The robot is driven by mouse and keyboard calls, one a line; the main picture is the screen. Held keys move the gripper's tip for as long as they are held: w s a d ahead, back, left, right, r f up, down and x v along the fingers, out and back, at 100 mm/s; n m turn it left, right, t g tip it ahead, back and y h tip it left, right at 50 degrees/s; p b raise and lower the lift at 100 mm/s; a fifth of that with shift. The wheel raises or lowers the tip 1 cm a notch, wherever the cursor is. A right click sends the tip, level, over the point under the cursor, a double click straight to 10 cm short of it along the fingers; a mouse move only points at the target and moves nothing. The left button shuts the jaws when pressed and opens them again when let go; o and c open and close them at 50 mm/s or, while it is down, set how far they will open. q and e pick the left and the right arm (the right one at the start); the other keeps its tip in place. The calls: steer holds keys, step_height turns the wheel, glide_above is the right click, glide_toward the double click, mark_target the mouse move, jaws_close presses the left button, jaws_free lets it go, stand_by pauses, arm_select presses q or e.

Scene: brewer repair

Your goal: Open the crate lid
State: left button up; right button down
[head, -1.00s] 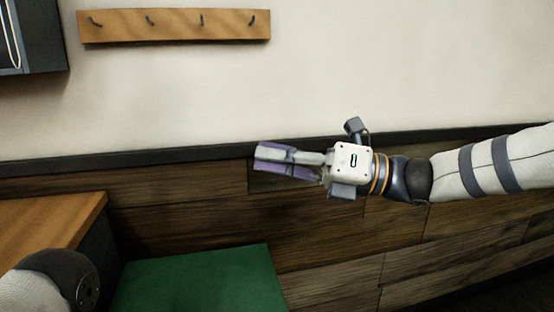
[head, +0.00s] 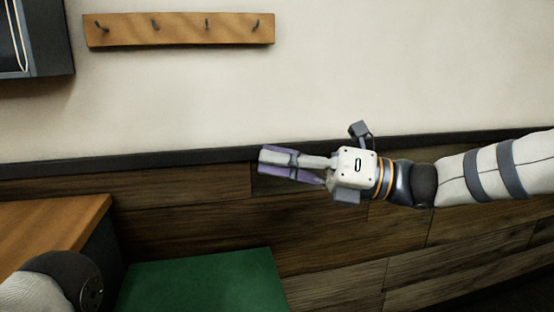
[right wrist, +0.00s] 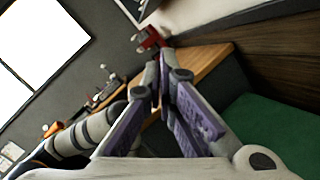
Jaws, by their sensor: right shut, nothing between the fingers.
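A flat green top (head: 205,280) shows at the lower middle of the head view, and also at the right of the right wrist view (right wrist: 262,125). It may be the crate lid, but I cannot tell. It looks closed and flat, and its lower edge is cut off. My right gripper (head: 264,162) is shut and empty, pointing left above and beyond the green top, apart from it. Its purple-padded fingers also show in the right wrist view (right wrist: 162,72). My left gripper is out of view; only part of my left arm shows.
A wooden counter (head: 50,230) with a dark side stands left of the green top. A plank-clad wall (head: 330,255) runs behind, with a hook rail (head: 180,30) above. A red object (right wrist: 150,38) and several small items are on the counter in the right wrist view.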

steer(key=v, duration=1.2)
steer(key=s+a+f+n+g+h, duration=0.1)
steer(key=s+a+f+h, duration=0.15)
steer(key=f, duration=0.85)
steer(key=s+a+f+n+g+h, duration=0.15)
steer(key=s+f+h, duration=0.25)
steer(key=f, duration=0.7)
steer(key=s+d+f+n+g+h, duration=0.2)
steer(key=s+f+n+h, duration=0.3)
steer(key=s+f, duration=0.65)
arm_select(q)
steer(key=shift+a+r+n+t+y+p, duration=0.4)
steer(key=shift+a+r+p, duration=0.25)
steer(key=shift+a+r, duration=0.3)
arm_select(e)
steer(key=s+d+f+n+h, duration=0.2)
steer(key=s+d+f+n, duration=0.1)
steer(key=s+n, duration=0.3)
steer(key=s+d+f+n+h, duration=0.3)
steer(key=s+n, duration=0.4)
steer(key=s, duration=0.3)
steer(key=s+d+f+n+h, duration=0.3)
steer(key=s+d+f+n, duration=0.2)
steer(key=s, duration=0.3)
steer(key=shift+d+n+g, duration=0.45)
steer(key=shift+d+n, duration=0.35)
steer(key=shift+n, duration=0.05)
